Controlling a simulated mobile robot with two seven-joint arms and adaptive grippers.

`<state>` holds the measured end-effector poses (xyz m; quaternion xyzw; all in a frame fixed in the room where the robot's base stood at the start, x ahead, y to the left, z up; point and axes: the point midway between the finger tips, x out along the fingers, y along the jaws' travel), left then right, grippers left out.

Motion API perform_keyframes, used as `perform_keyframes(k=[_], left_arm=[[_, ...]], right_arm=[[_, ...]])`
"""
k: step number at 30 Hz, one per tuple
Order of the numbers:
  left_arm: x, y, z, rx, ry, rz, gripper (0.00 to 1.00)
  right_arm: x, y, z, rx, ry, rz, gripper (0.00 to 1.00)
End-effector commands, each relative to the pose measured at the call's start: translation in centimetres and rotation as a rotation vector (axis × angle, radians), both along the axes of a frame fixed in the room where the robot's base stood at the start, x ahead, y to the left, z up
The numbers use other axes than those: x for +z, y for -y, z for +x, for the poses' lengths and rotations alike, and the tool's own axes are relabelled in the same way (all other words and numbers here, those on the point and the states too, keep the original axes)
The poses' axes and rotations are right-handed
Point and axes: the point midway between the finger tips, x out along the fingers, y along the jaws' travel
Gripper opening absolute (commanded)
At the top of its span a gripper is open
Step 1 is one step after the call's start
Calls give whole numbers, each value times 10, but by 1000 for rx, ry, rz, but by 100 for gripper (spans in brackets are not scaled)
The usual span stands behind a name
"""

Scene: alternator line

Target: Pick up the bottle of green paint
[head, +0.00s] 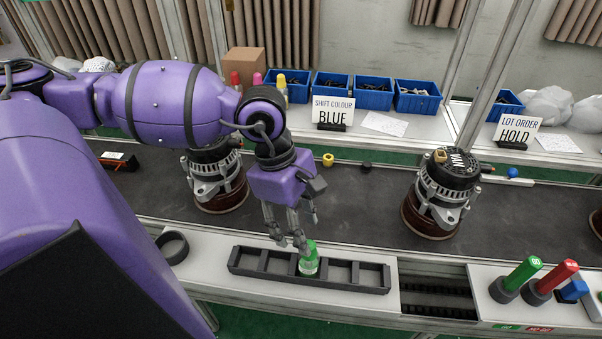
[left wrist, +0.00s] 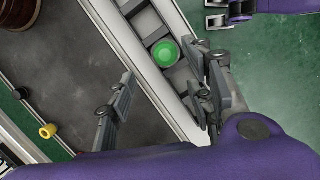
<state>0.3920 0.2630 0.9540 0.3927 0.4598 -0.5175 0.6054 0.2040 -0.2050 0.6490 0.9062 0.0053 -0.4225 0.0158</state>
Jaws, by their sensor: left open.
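The bottle of green paint (head: 309,259) stands in a compartment near the middle of a dark rack (head: 374,278) on the white ledge in front of the conveyor. In the left wrist view its round green top (left wrist: 165,53) shows ahead of the fingers, nearer the right one. My left gripper (head: 289,243) is open, with its fingers pointing down at the bottle's upper left side. In the left wrist view the fingers of my left gripper (left wrist: 160,95) are wide apart with nothing between them. In the head view I cannot tell whether a finger touches the bottle.
Two alternators (head: 441,196) (head: 215,178) stand on the dark conveyor (head: 335,200). A black ring (head: 173,247) lies left of the rack. A green marker (head: 523,273) and a red marker (head: 557,275) stand at the right. Blue bins (head: 373,94) and signs line the back shelf.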

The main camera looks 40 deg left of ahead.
Motion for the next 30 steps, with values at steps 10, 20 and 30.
perform_keyframes(k=[10,20,30], left_arm=[[-34,11,-1,-1,-1,-3,48],[-73,22,-2,0,1,-1,48],[-74,22,-2,0,1,0,35]], right_arm=[[-4,5,-6,3,-12,-8,40],[0,4,-3,3,-5,-6,40],[1,1,2,3,4,-2,40]])
